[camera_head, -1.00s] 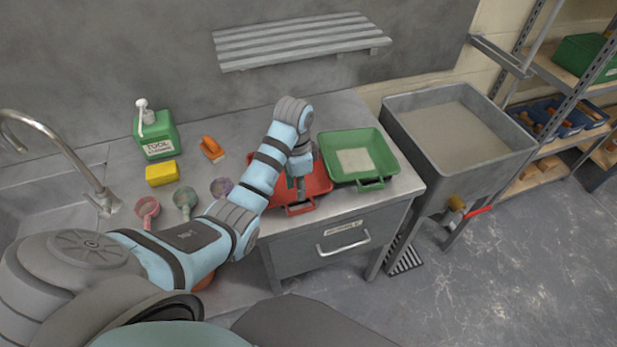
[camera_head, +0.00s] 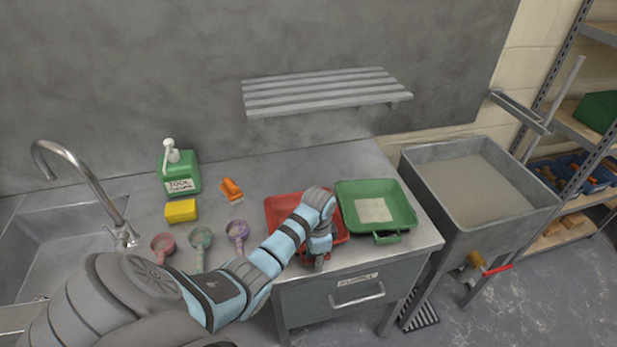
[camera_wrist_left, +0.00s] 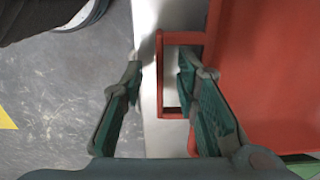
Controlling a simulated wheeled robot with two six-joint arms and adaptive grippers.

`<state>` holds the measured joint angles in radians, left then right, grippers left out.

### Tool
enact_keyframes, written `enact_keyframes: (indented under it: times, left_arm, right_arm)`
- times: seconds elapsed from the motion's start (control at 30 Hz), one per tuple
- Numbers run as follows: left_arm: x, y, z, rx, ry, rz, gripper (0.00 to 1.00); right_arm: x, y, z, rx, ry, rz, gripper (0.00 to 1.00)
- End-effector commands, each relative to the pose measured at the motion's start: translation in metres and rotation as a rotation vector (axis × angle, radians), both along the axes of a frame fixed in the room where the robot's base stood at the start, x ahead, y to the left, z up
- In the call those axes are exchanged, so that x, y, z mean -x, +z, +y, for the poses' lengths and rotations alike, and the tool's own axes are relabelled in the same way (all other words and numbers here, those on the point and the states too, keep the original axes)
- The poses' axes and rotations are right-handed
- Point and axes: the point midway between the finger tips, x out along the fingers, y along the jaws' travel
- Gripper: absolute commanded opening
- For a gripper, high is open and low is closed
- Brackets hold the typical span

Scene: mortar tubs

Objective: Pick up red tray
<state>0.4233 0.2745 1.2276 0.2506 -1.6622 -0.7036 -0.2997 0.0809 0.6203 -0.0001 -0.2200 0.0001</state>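The red tray (camera_head: 283,207) lies on the grey worktop, partly hidden behind my left arm in the head view. In the left wrist view its red body (camera_wrist_left: 270,75) fills the right side, and its loop handle (camera_wrist_left: 161,90) sticks out to the left. My left gripper (camera_head: 318,264) is at the tray's front edge, by the handle. In the left wrist view the gripper (camera_wrist_left: 160,75) is open. The handle's outer bar lies between its two fingers, with the right finger over the loop's opening. Contact cannot be told. My right gripper is not in view.
A green tray (camera_head: 403,213) stands close to the right of the red one. Three scoops, a yellow sponge (camera_head: 181,211), an orange-handled brush (camera_head: 231,189) and a green bottle (camera_head: 178,175) are to the left. A slatted shelf (camera_head: 325,92) hangs above; a mortar tub (camera_head: 480,222) stands right.

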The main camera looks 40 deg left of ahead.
Motion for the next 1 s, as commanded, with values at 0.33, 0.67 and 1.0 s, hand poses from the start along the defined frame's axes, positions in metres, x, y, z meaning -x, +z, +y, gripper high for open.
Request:
enact_keyframes:
  times: [0.33,0.67,1.0]
  left_arm:
    - [0.000,0.000,-0.001,0.000,-0.001,0.000,0.00]
    - [-0.001,0.001,-0.001,0.000,-0.002,-0.001,0.00]
    - [-0.007,0.025,-0.007,0.001,-0.018,-0.004,0.00]
  right_arm:
    - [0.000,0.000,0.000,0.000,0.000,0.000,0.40]
    - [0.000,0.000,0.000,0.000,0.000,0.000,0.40]
    - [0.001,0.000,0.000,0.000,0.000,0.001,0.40]
